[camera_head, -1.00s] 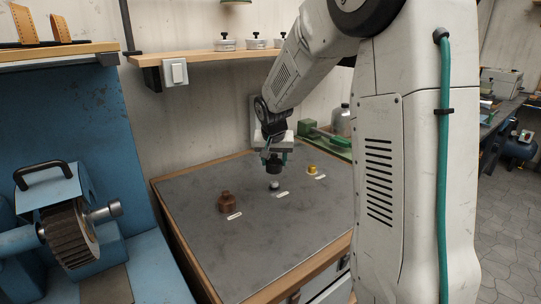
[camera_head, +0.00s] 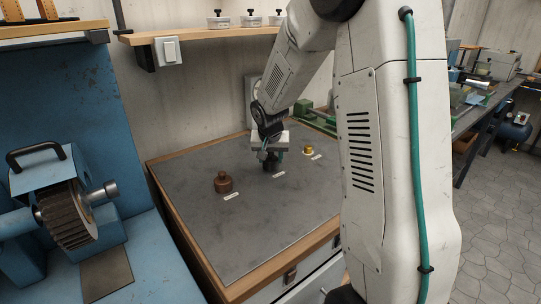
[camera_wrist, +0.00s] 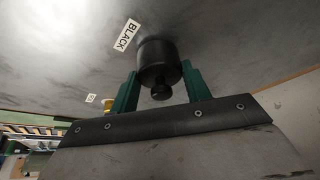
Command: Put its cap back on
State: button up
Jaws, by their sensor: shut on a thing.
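The small jar at the middle label is now hidden by the cap and fingers. I cannot tell whether the cap is fully seated. A brown bottle (camera_head: 223,183) stands to the left, and a small yellow container (camera_head: 308,151) to the right.
White labels (camera_head: 231,196) lie by the containers. The bench top (camera_head: 235,240) is clear in front and has a wooden edge. A blue machine with a brush wheel (camera_head: 67,218) stands at the left.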

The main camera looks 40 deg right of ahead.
jog(key=o, duration=1)
jog(key=shift+o, duration=0.2)
jog(key=shift+r, duration=0.1)
jog(key=v, duration=0.7)
jog(key=shift+r, duration=0.25)
jog(key=s+a+r+n+y, duration=0.1)
jog(key=s+a, duration=0.4)
jog(key=s, duration=0.5)
jog(key=s+a+r+n+g+y, duration=0.1)
jog(key=s+a+r+n, duration=0.2)
jog(key=s+a, duration=0.3)
jog(key=s+a+r+n+g, duration=0.1)
jog(key=s+a+r+n, duration=0.2)
jog(key=s, duration=1.3)
jog(key=a, duration=0.3)
jog(key=shift+s+y, duration=0.25)
jog(key=shift+y, duration=0.15)
